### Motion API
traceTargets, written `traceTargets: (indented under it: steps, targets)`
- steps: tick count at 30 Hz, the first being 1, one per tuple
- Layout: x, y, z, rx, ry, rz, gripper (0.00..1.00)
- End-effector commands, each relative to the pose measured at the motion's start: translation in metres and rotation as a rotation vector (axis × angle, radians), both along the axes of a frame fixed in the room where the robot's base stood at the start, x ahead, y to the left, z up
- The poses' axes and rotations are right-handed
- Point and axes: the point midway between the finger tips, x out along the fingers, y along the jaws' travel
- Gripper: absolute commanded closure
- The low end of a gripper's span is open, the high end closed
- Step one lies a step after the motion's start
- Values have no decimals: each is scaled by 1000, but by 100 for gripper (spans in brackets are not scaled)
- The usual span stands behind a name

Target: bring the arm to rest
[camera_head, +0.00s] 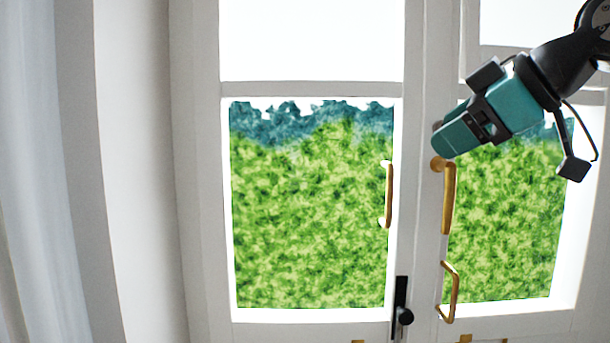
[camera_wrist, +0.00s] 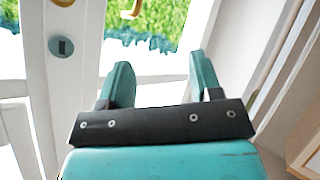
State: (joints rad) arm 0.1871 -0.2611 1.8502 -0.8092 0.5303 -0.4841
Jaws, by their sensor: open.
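My gripper (camera_head: 457,136) is teal and black and hangs at the upper right of the head view, in front of the white window frame (camera_head: 418,210). It points down and to the left. Its tip is close to the top of a brass handle in the picture; I cannot tell whether they touch. In the wrist view my gripper (camera_wrist: 162,80) shows two teal fingers spread apart with nothing between them. My arm comes in from the upper right corner of the head view and is bent.
A brass handle (camera_head: 449,200) is just below my gripper. Another brass handle (camera_head: 389,195) is on the left pane, and a lower one (camera_head: 450,292) is at the right. A black latch (camera_head: 401,310) is at the bottom. A pale curtain (camera_head: 35,190) hangs at the left.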

Motion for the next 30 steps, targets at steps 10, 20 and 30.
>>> traceTargets:
  steps: [10, 20, 30]
  targets:
    - [-119, 51, -240, 31, 757, -143, 41]
    - [-191, 46, -313, -65, 1015, -254, 41]
    - [-191, 45, -313, -65, 1017, -255, 41]
